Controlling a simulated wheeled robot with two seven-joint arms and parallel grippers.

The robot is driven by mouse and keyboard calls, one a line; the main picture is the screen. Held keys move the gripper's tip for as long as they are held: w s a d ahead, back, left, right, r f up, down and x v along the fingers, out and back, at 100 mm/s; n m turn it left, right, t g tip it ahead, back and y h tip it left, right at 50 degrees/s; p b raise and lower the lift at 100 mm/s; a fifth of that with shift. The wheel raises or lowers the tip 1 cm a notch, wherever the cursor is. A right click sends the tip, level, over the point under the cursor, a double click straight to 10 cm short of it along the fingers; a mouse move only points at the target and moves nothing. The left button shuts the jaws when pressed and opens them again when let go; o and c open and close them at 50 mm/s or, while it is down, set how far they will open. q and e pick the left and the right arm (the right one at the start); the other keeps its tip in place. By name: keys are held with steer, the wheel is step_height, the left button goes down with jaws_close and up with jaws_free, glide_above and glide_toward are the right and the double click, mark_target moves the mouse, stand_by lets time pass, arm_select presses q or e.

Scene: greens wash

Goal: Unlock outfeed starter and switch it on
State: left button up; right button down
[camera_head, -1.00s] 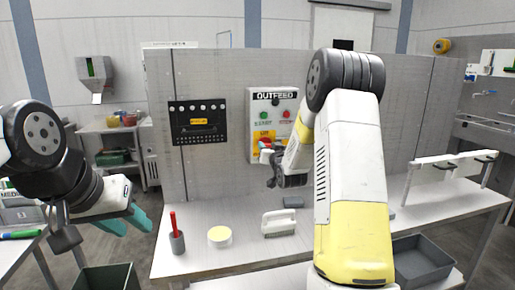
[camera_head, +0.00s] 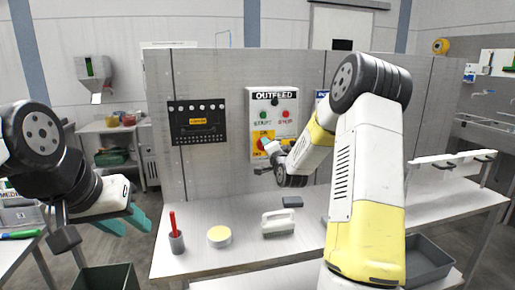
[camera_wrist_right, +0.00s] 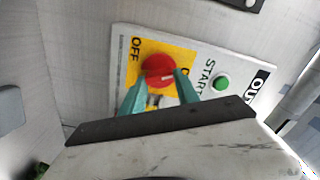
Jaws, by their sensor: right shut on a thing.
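The outfeed starter (camera_head: 287,100) is a pale box on the upright grey panel, with a green START button (camera_head: 263,115), a red STOP button and a yellow plate. Its red rotary knob (camera_head: 262,143) sits on the yellow plate and shows large in the right wrist view (camera_wrist_right: 157,69), beside the OFF lettering. My right gripper (camera_wrist_right: 161,77) has its teal fingers on either side of the knob, shut on it. A small metallic piece (camera_wrist_right: 154,100) shows between the fingers; I cannot tell what it is. My left gripper (camera_head: 128,222) hangs at the left, away from the panel; its jaws are unclear.
A black board (camera_head: 198,122) with a yellow label hangs left of the starter. On the bench (camera_head: 200,255) stand a grey cup with a red stick (camera_head: 176,240), a round yellow-topped tub (camera_head: 219,237), a white-handled brush (camera_head: 278,223) and a dark block (camera_head: 292,201). A grey bin (camera_head: 425,262) is at right.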

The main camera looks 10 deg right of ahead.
steer(key=m, duration=0.5)
steer(key=shift+d+f, duration=0.1)
steer(key=shift+f, duration=0.05)
stand_by(0.4)
steer(key=c, duration=0.9)
jaws_free()
steer(key=s, duration=0.7)
steer(key=shift+s, duration=0.4)
steer(key=shift+d, duration=0.1)
